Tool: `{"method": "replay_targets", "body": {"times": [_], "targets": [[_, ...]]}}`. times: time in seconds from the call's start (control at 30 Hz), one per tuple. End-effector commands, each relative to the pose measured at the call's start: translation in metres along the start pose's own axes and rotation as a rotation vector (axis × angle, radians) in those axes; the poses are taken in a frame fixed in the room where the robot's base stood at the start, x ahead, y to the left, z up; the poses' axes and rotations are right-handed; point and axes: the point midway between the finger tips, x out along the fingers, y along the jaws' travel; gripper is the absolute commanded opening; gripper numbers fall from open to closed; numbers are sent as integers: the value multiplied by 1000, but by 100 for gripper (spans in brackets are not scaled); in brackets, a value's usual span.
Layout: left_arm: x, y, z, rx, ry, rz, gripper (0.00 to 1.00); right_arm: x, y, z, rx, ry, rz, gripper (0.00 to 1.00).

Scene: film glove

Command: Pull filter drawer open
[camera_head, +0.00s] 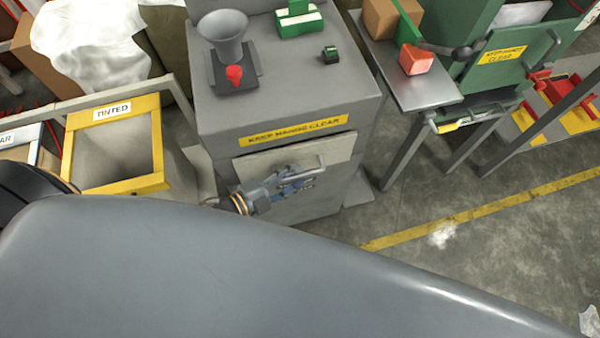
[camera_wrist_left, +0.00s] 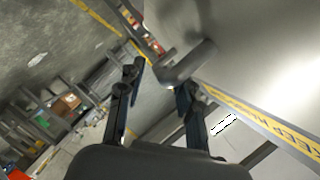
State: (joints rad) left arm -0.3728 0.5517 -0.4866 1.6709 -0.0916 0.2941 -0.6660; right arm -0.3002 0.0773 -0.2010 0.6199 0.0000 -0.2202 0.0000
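The filter drawer (camera_head: 338,150) is a pale panel low on the front of the grey machine (camera_head: 290,95), under a yellow "keep hands clear" label. It looks shut or nearly so. Its grey bar handle (camera_head: 318,165) sticks out from the front. My left gripper (camera_head: 302,184) is at the handle, just below it in the head view. In the left wrist view, the two dark fingers of my left gripper (camera_wrist_left: 158,82) stand apart, and the curved handle (camera_wrist_left: 188,64) lies at the fingertips, partly between them. I cannot tell whether they touch it. My right gripper is not in view.
A yellow-framed bin labelled "tinted" (camera_head: 158,150) stands left of the machine. A grey funnel (camera_head: 223,35) and a red knob (camera_head: 235,75) are on its top. A metal side table (camera_head: 430,88) is at the right. Open floor (camera_head: 400,210) with a yellow line lies front right.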

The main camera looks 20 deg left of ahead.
Motion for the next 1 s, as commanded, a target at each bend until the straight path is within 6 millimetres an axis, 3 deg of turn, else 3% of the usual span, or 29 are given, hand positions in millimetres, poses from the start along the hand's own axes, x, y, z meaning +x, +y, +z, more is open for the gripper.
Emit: {"method": "replay_targets", "body": {"times": [0.2,0.5,0.53,0.7,1.0], "targets": [[20,0,0,-1,-1,1,36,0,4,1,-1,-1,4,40],[22,0,0,-1,-1,1,36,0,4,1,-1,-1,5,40],[22,0,0,-1,-1,1,34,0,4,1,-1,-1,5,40],[22,0,0,-1,-1,1,0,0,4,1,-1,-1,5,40],[22,1,0,-1,-1,2,0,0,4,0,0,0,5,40]]}}
